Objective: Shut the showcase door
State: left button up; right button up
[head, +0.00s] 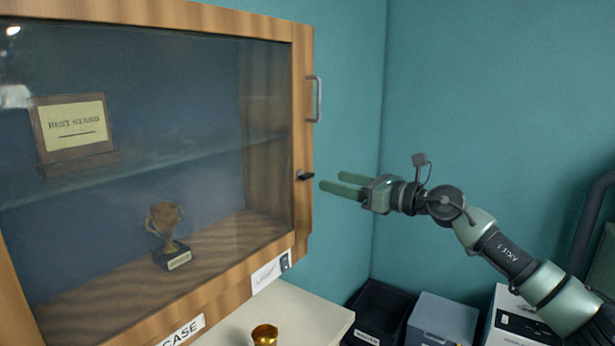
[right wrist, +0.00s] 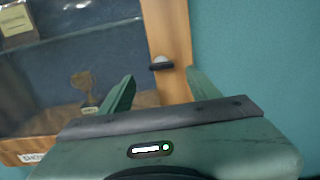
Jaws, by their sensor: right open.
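The showcase (head: 185,322) is a wooden cabinet on the left with a large glass door (head: 215,110) in a wooden frame. The door looks shut or nearly shut; I cannot tell if a small gap is left. A metal bar handle (head: 319,98) is on its right edge. A small dark latch or key (head: 305,176) is below the handle. My right gripper (head: 331,181) is open and empty, just right of the latch, fingers pointing at the door edge. In the right wrist view the latch (right wrist: 161,66) appears between the fingertips, apart from them. My left gripper is not in view.
Behind the glass are a "Best Stand" plaque (head: 73,123) and a small trophy cup (head: 168,234). A gold cup (head: 265,335) stands on the pale counter (head: 310,315) below. A black bin (head: 380,308) and grey box (head: 441,318) are at lower right. Teal walls stand behind.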

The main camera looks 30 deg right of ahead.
aim_at(310, 175)
jog(key=p+x, duration=0.4)
jog(key=x, duration=0.2)
jog(key=shift+w+a+r, duration=0.1)
jog(key=shift+w+r, duration=0.05)
jog(key=shift+w, duration=0.5)
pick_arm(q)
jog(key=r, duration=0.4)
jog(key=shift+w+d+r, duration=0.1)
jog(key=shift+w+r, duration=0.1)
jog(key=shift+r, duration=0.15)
pick_arm(e)
jog(key=shift+f, duration=0.25)
jog(key=shift+c, duration=0.3)
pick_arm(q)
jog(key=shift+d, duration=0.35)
pick_arm(e)
grip_shut()
